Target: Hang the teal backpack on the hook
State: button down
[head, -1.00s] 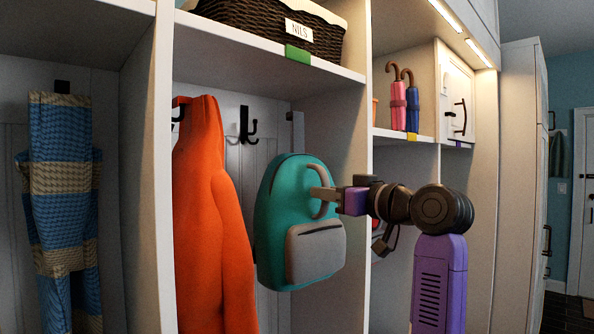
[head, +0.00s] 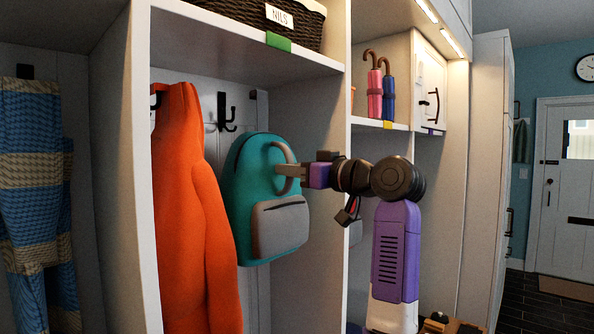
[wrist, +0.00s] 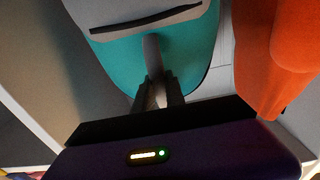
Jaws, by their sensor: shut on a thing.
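The teal backpack (head: 250,165) with a grey front pocket hangs from my gripper (head: 283,171) in the head view, roughly upright inside the middle cubby. My gripper is shut on its grey top loop (head: 287,155). The wrist view shows the loop (wrist: 153,62) between my fingers (wrist: 157,92), with the teal body (wrist: 115,60) beyond. A black double hook (head: 222,115) is on the cubby's back wall, above and slightly left of the backpack's top. The backpack is apart from the visible hook prongs.
An orange coat (head: 190,210) hangs just left of the backpack and fills the cubby's left side. A divider panel (head: 335,200) stands to the right. A shelf with a green tag (head: 278,41) and wicker basket (head: 295,25) is overhead.

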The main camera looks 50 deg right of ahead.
jog(key=shift+w+a+r+p, duration=0.1)
jog(key=shift+w+p, duration=0.45)
jog(key=shift+w, duration=2.25)
jog(key=shift+w+a+r+p, duration=0.1)
jog(key=shift+w+p, duration=0.4)
jog(key=shift+w, duration=2.25)
jog(key=shift+f, duration=0.1)
jog(key=shift+s+r, duration=0.25)
jog(key=shift+s, duration=0.05)
jog(key=shift+f+b, duration=0.4)
jog(key=shift+f, duration=0.8)
